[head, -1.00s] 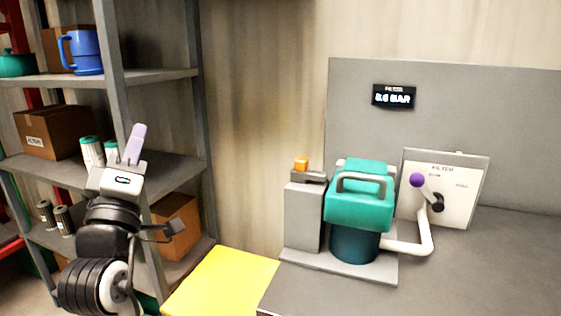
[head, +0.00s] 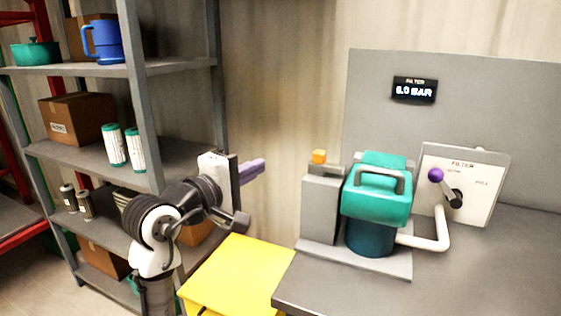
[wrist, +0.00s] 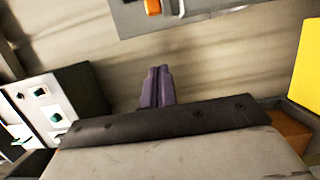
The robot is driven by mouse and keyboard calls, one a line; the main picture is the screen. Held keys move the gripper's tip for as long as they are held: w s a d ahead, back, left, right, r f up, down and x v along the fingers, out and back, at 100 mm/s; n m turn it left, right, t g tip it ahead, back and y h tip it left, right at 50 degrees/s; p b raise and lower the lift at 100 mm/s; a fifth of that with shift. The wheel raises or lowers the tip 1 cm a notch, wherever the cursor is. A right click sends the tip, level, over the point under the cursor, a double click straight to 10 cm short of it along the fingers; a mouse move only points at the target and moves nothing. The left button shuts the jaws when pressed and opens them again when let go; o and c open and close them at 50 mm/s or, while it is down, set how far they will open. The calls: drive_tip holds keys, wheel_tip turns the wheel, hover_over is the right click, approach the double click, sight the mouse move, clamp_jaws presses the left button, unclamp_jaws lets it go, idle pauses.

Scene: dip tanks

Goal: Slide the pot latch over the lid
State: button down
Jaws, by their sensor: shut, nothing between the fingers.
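The pot (head: 370,238) is a dark teal body with a green lid (head: 378,200) and a grey handle, standing on a grey plate on the bench. Left of it is a grey block (head: 320,208) carrying the latch, a flat grey slider (head: 325,170) with an orange knob (head: 319,156). The latch sits beside the lid, not over it. My gripper (head: 262,166) is shut and empty, its purple fingers pointing right, left of the latch and apart from it. In the wrist view the closed fingers (wrist: 157,85) show below the orange knob (wrist: 152,7).
A filter panel (head: 462,185) with a purple-knobbed lever (head: 436,174) stands right of the pot, joined by a white pipe (head: 442,230). A display (head: 414,90) hangs above. A yellow surface (head: 235,275) lies left of the bench. A shelf (head: 85,155) with boxes, canisters and a blue mug stands left.

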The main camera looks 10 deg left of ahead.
sight(322, 158)
drive_tip(key=w+d+p, duration=0.2)
drive_tip(key=w+d, duration=0.5)
drive_tip(key=d, duration=0.1)
drive_tip(key=shift+d, duration=0.2)
drive_tip(key=d+p, duration=0.1)
drive_tip(key=d, duration=0.1)
drive_tip(key=s+d+p, duration=0.1)
drive_tip(key=d, duration=0.1)
idle(0.6)
